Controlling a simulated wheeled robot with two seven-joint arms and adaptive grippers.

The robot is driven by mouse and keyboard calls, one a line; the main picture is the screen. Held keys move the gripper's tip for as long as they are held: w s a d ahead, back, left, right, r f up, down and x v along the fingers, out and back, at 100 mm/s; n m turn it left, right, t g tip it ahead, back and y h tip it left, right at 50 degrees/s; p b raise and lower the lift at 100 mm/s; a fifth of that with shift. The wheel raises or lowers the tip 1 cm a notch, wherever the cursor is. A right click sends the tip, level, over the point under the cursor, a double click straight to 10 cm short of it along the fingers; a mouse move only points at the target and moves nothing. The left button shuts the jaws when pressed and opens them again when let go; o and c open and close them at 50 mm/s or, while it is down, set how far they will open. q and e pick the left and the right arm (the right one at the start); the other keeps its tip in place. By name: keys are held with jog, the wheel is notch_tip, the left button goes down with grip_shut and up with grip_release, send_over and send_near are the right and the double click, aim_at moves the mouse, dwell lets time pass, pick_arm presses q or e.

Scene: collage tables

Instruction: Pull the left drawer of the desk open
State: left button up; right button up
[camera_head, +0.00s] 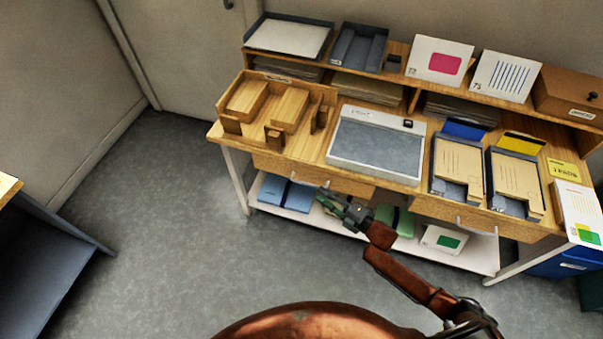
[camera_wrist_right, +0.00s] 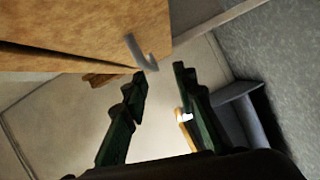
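The wooden desk (camera_head: 215,132) stands at the back. Its left drawer (camera_head: 285,171) has a plain wooden front with a thin metal handle (camera_head: 325,185). I cannot tell for sure whether the drawer is fully closed. My right gripper (camera_head: 335,205) is just below and in front of that handle. In the right wrist view the gripper (camera_wrist_right: 160,76) is open, with nothing between its fingers. The drawer handle (camera_wrist_right: 138,50) shows close to the fingertips, not clasped. The drawer front (camera_wrist_right: 85,28) fills the upper left there. My left gripper is not in view.
The right drawer has a handle (camera_head: 476,229). A light lower shelf (camera_head: 350,232) holds a blue binder (camera_head: 287,193) and a green one (camera_head: 394,221). Wooden boxes, a grey-topped device (camera_head: 375,145) and trays stand on the desktop. The floor (camera_head: 165,250) at left is clear.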

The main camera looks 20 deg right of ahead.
aim_at(306, 183)
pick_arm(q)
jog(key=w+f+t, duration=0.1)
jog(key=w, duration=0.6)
pick_arm(e)
jog(key=shift+w+a+r, duration=0.75)
jog(key=shift+w, duration=0.05)
jog(key=b+x, duration=0.1)
jog(key=x, duration=0.4)
jog(key=shift+w+a+f+b, duration=0.15)
jog(key=shift+w+b, duration=0.15)
jog(key=shift+b, duration=0.05)
jog(key=shift+w+a, duration=0.1)
jog(key=shift+w, duration=0.1)
jog(key=shift+c, duration=0.7)
jog(key=c, duration=0.3)
grip_shut()
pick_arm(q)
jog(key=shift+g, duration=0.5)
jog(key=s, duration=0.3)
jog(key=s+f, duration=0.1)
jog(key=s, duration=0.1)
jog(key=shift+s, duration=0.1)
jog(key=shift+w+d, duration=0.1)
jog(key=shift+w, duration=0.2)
